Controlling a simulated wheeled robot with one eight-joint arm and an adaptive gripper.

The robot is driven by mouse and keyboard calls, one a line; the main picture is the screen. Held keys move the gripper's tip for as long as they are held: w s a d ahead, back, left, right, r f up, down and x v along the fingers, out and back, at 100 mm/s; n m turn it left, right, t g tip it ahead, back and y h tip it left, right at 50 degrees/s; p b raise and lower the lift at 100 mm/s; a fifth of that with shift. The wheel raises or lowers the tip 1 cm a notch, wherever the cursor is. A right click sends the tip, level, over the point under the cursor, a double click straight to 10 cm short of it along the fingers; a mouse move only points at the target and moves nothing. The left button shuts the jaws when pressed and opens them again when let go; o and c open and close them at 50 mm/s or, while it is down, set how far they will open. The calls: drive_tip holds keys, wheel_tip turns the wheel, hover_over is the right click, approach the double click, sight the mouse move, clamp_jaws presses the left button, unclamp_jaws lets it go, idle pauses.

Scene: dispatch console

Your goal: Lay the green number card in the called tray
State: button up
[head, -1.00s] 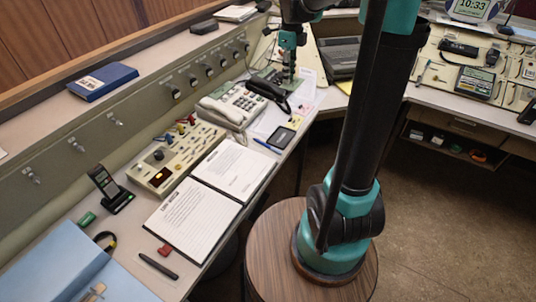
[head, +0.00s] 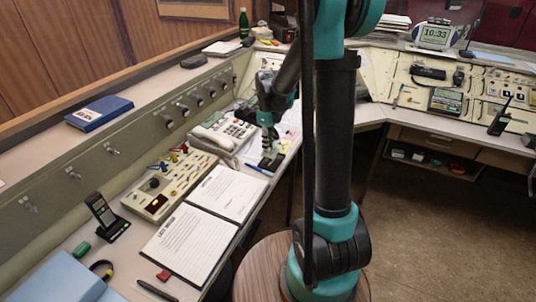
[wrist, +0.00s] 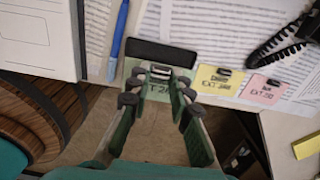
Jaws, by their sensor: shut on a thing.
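The green number card (wrist: 135,71) is at my gripper (wrist: 160,77) in the wrist view, its lettering partly hidden by the fingers. My gripper is shut on the card's small raised tab. The card overlaps a dark flat tray-like piece (wrist: 160,53), whose far strip shows beyond it; I cannot tell whether they touch. In the head view my gripper (head: 269,140) points down just above this dark piece (head: 270,162) near the desk's front edge. The card is not clear there. I cannot tell from the frames which tray is the called one.
A yellow card (wrist: 213,79) and a pink card (wrist: 263,90) with black tabs lie on papers to the right. A blue pen (wrist: 118,42) lies just left of the dark piece.

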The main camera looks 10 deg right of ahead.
sight(268, 160)
drive_tip(key=shift+f, duration=2.55)
drive_tip(key=o, duration=0.8)
drive_tip(key=shift+f, duration=0.1)
drive_tip(key=shift+c, duration=0.2)
